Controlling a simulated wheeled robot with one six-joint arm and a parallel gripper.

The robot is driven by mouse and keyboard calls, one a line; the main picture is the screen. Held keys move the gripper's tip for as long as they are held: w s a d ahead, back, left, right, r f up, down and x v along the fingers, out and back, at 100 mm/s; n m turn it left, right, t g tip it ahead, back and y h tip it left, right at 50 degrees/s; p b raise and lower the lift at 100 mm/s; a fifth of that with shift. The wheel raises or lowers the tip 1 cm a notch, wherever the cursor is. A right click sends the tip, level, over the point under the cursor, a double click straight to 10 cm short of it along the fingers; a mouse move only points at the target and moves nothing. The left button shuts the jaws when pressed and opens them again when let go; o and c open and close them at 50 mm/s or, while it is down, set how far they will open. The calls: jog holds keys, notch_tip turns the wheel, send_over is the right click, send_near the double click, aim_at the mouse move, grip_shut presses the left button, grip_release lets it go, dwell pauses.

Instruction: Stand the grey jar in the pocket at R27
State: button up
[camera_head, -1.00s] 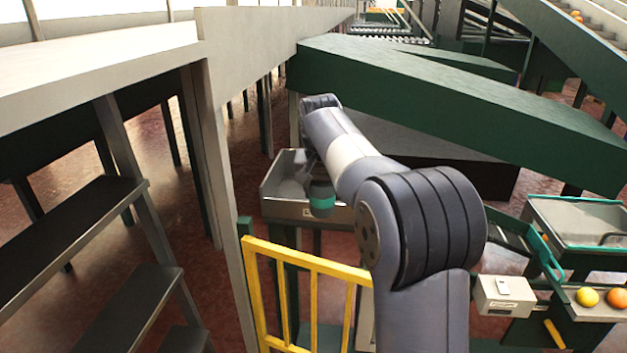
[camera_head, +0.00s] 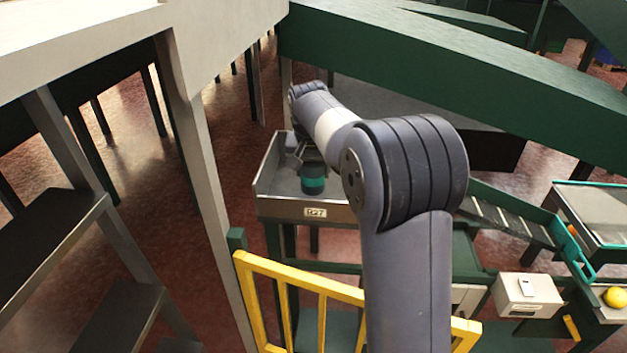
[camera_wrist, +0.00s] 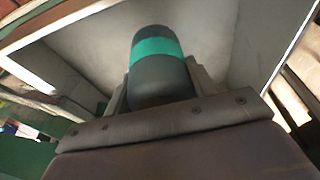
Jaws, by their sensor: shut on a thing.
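The grey jar (camera_head: 313,172) has a teal band around it. My gripper (camera_head: 307,160) is shut on it and holds it over or inside the pocket with the R27 label (camera_head: 315,212). The pocket (camera_head: 275,203) is a grey metal tray with raised walls. In the wrist view the jar (camera_wrist: 160,78) sits between the two fingers (camera_wrist: 158,92), with the pocket's pale floor and walls (camera_wrist: 80,45) behind it. Whether the jar's base touches the pocket floor cannot be told.
A yellow railing (camera_head: 300,285) stands in front of the pocket. A green beam (camera_head: 430,60) runs behind and above it. A grey post (camera_head: 195,150) stands to the left.

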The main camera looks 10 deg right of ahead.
aim_at(313, 181)
jog(key=shift+f, duration=1.85)
jog(key=shift+f, duration=0.1)
jog(key=shift+f, duration=0.15)
jog(key=o, duration=1.2)
jog(key=v, duration=1.2)
jog(key=shift+r, duration=0.25)
